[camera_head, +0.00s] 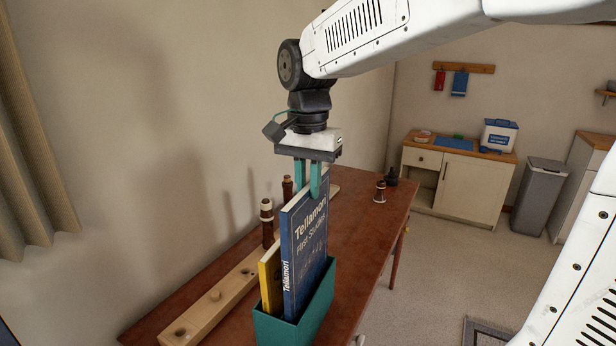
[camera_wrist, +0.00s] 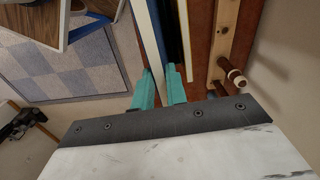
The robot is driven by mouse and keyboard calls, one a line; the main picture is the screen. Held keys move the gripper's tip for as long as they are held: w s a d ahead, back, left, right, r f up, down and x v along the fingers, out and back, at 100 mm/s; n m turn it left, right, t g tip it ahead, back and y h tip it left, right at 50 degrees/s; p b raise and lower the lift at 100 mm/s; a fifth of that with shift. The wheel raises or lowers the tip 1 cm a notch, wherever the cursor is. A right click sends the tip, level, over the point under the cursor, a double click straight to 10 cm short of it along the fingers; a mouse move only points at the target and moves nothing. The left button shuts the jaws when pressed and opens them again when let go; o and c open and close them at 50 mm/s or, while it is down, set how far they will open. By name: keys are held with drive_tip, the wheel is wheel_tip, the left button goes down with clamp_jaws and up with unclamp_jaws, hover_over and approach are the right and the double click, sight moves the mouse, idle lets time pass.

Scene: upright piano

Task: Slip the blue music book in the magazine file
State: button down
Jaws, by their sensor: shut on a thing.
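The blue music book (camera_head: 304,245), titled "Tellamori First Studies", stands upright with its lower part inside the teal magazine file (camera_head: 313,315). My gripper (camera_head: 315,178) is above it with its teal fingers shut on the book's top edge. A yellow book (camera_head: 270,279) stands in the file to the left of the blue one. In the wrist view, my gripper's fingertips (camera_wrist: 164,88) pinch the blue book (camera_wrist: 151,35). The file's walls hide the book's bottom, so I cannot tell whether it touches the file's floor.
The file stands on a brown wooden top (camera_head: 355,235). A pale wooden rack (camera_head: 212,298) with holes lies to the left, with dark woodwind pieces (camera_head: 267,222) behind. A small dark piece (camera_head: 380,191) stands at the far right. A cabinet (camera_head: 457,182) and grey bin (camera_head: 540,196) are beyond.

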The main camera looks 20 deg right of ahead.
sight(308, 202)
drive_tip(key=shift+f, duration=6)
drive_tip(key=c, duration=1.3)
unclamp_jaws()
drive_tip(key=shift+c, duration=0.2)
wheel_tip(308, 202, up, 8)
drive_tip(key=shift+f, duration=0.1)
